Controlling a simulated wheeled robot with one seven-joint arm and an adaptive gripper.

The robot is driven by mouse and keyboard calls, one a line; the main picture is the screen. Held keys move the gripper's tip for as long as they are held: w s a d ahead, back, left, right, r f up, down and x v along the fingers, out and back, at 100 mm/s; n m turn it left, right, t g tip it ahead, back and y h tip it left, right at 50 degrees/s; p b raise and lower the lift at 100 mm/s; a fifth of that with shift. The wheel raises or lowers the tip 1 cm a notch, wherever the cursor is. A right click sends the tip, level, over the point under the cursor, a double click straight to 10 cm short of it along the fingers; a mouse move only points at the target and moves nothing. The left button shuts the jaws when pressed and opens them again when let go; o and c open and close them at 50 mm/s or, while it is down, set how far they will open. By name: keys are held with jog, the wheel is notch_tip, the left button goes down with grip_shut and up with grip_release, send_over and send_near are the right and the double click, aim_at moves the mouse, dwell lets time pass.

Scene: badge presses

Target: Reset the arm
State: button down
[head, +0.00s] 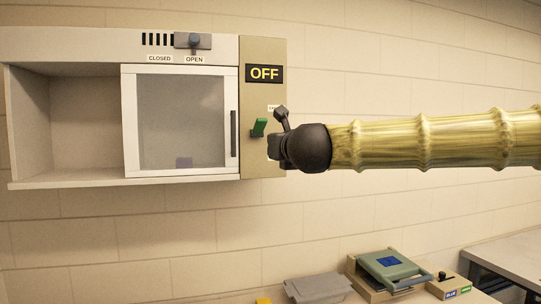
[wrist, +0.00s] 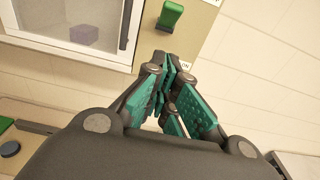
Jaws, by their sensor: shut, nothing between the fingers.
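My gripper (head: 277,142) is at the end of my outstretched arm, in front of the right edge of the wall cabinet's side panel (head: 262,52). In the wrist view my gripper (wrist: 165,62) has its teal-padded fingers together at the tips, with nothing between them. The green switch lever (head: 259,127) on the panel is just left of the fingers in the head view; it also shows above the fingertips in the wrist view (wrist: 171,14), apart from them in the picture. The sign (head: 264,73) above the lever reads OFF.
The cabinet's clear door (head: 181,120) covers its right bay, with a dim purplish block (head: 184,162) behind it; the left bay is open and empty. A slider knob (head: 194,40) stands over OPEN. Below are a green press (head: 390,268), a grey bin (head: 318,288) and a control box (head: 448,285).

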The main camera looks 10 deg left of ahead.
jog(key=shift+s+d+r, duration=0.2)
jog(key=shift+s+d, duration=0.05)
jog(key=shift+s, duration=0.3)
